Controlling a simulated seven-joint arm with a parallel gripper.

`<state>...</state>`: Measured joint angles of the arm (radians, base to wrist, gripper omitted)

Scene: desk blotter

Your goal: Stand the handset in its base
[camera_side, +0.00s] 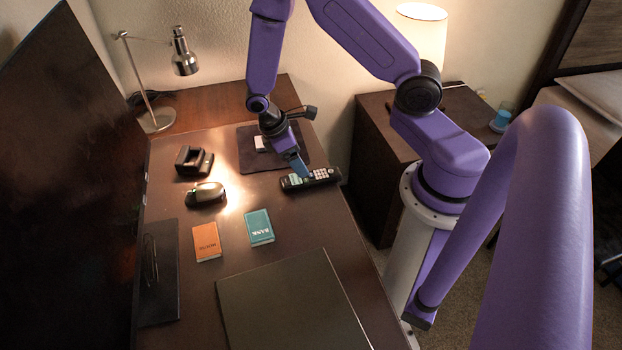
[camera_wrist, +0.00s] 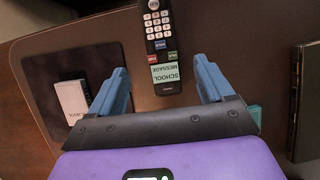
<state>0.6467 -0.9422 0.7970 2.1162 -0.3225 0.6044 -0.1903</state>
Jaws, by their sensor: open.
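The handset (camera_side: 322,177) is black with a keypad and a small lit screen. It lies flat near the desk's right edge. In the wrist view the handset (camera_wrist: 156,24) runs lengthwise between my blue fingertips, with its screen end nearest me. My gripper (camera_side: 303,174) is open, pointing down right at the handset; in the wrist view my gripper (camera_wrist: 161,75) has a finger apart on each side and holds nothing. I cannot tell how far the tips are above the desk. The base (camera_side: 190,160) appears to be the black cradle at the desk's left, empty.
A black and silver desk item (camera_side: 206,194) stands in front of the base. An orange booklet (camera_side: 207,242) and a teal booklet (camera_side: 259,228) lie nearer. A dark mat (camera_side: 247,158) with a white box (camera_wrist: 74,100) is behind my gripper. A lamp (camera_side: 157,120) and monitor (camera_side: 75,170) flank the left.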

